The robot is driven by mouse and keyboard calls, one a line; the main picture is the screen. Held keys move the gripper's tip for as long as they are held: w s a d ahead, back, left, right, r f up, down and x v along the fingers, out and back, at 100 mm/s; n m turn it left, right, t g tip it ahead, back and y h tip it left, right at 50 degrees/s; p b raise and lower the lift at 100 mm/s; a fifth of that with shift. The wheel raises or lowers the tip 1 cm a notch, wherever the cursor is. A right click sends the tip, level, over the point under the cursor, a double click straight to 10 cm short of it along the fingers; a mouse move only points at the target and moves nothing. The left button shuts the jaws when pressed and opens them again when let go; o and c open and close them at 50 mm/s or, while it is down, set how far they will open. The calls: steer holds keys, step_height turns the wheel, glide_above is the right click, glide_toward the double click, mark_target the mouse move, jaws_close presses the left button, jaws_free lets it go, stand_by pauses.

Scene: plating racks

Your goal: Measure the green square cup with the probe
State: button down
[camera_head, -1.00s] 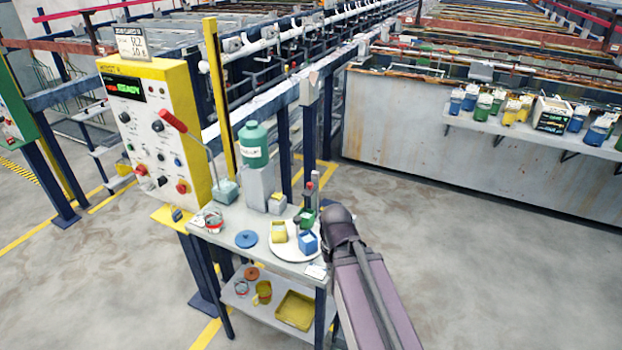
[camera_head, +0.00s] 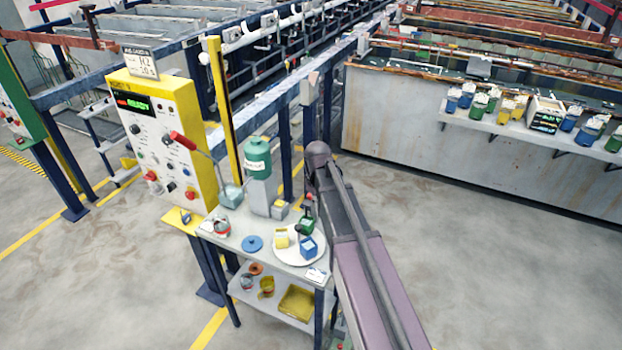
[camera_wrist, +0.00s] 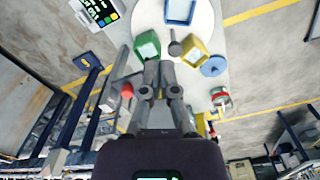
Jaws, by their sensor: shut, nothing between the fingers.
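The green square cup (camera_head: 304,228) stands on the round white plate (camera_head: 291,260), at its far side in the head view, partly hidden by a dark thing over it. In the wrist view, the green cup (camera_wrist: 147,46) is just beyond my gripper (camera_wrist: 160,66), with its open top showing. The fingers are together and empty; I cannot tell whether they touch the cup. The yellow cup (camera_wrist: 195,52) and blue cup (camera_wrist: 181,12) share the plate. A small grey round-headed thing (camera_wrist: 175,48) lies between the green and yellow cups; I cannot tell if it is the probe.
A meter with coloured buttons (camera_wrist: 98,12) is beside the plate. A blue disc (camera_head: 252,243), a green-capped bottle (camera_head: 257,155) and a yellow control panel (camera_head: 155,140) are nearby. The lower shelf holds a yellow tray (camera_head: 297,303). Floor right of the cart is clear.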

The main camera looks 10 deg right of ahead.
steer(key=w+r+n+p, duration=0.4)
steer(key=w+r+p, duration=0.4)
steer(key=w, duration=0.3)
steer(key=shift+w+r, duration=0.25)
steer(key=shift+r, duration=0.4)
steer(key=shift+a+f, duration=0.1)
steer(key=shift+f, duration=0.1)
steer(key=b, duration=1.4)
glide_toward(310, 201)
steer(key=f, duration=0.5)
steer(key=shift+w+f, duration=0.2)
steer(key=shift+w, duration=0.2)
step_height(310, 201, down, 6)
steer(key=b, duration=0.6)
steer(key=shift+s, duration=0.3)
